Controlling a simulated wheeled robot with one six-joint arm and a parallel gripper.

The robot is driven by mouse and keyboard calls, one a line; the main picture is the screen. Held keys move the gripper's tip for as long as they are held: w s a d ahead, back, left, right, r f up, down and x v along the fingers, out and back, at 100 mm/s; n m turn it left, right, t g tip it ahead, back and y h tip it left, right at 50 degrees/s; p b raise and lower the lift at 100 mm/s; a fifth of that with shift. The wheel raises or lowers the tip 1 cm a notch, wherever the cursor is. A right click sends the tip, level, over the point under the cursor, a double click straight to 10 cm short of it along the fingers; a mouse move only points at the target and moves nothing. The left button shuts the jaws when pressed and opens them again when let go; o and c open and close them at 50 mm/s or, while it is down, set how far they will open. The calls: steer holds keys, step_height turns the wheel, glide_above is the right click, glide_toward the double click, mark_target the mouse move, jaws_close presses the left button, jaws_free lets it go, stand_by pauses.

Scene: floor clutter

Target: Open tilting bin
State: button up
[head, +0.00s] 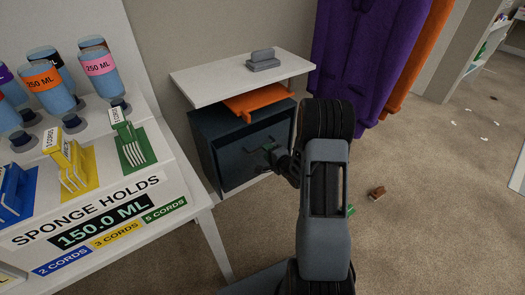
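The dark blue-grey bin (222,165) stands below a white top against the wall. Its front panel looks close to its frame, but I cannot tell whether it is slightly tilted. A dark handle-like bar shows on the upper part of the front. My gripper (270,151) is at the right part of the bin's front, close to this bar. It is small and dark here, and I cannot tell whether its fingers are open, shut or touching the bar. My arm covers the space to the right of the bin.
An orange tray-like piece (256,103) sits between the bin and the white top (215,80), which carries a grey block (263,60). A white table (150,215) with bottles and coloured clips stands at left. Purple cloth (355,60) hangs behind. A small brown object (377,193) lies on open carpet.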

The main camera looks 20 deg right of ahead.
mark_target(250, 150)
steer(key=shift+b+x, duration=0.35)
steer(key=shift+x, duration=1.75)
steer(key=shift+c, duration=0.2)
steer(key=shift+s, duration=0.1)
jaws_close()
